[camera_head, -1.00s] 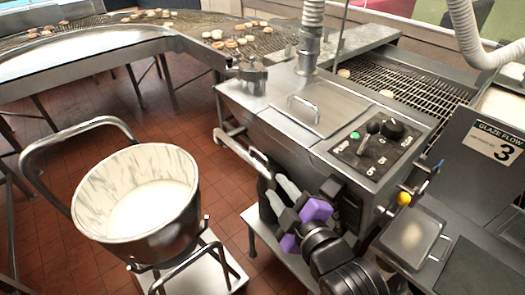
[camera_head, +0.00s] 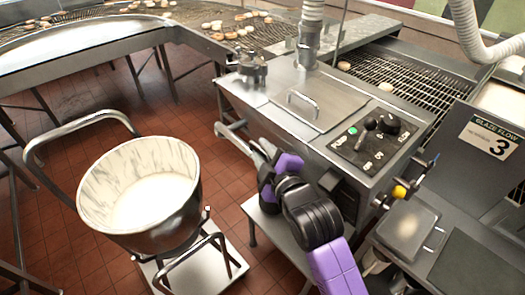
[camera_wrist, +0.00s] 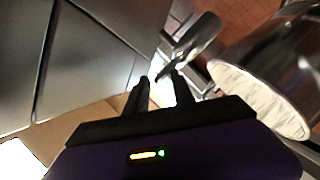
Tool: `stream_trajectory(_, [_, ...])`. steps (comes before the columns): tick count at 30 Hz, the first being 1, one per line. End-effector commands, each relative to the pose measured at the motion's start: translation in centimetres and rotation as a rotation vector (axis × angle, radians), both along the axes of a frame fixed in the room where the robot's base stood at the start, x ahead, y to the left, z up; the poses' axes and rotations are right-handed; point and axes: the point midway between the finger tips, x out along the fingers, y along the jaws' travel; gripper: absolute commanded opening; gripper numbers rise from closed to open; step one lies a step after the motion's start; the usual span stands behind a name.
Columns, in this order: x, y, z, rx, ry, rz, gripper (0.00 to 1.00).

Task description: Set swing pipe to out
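The swing pipe (camera_head: 231,134) is a short metal tube sticking out from the left side of the steel glaze machine, above the floor beside the bucket. In the wrist view a shiny metal tube (camera_wrist: 198,36), which looks like the same pipe, lies just beyond the fingertips. My gripper (camera_head: 260,147) is close to the pipe's lower right end, in front of the machine's side. In the wrist view my gripper (camera_wrist: 160,78) shows two dark fingers apart with nothing clearly between them. Whether a finger touches the pipe cannot be told.
A steel bucket (camera_head: 98,213) of white glaze stands on a wheeled cart at the left. The control panel (camera_head: 366,143) with knobs is on the machine top. A yellow-knobbed valve (camera_head: 399,192) and a metal box (camera_head: 408,229) are at the right. A conveyor carries doughnuts behind.

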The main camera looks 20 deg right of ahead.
Motion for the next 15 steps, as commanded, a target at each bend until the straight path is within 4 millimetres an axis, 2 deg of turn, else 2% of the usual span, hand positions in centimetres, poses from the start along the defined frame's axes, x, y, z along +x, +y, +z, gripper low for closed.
stream_trajectory(5, [-0.01, 0.01, -0.01, 0.0, 0.0, 0.0, 0.28])
stream_trajectory(9, [-0.02, 0.0, -0.01, 0.0, 0.0, 0.0, 0.0])
stream_trajectory(15, [-0.03, -0.05, -0.01, 0.0, 0.0, -0.001, 0.0])
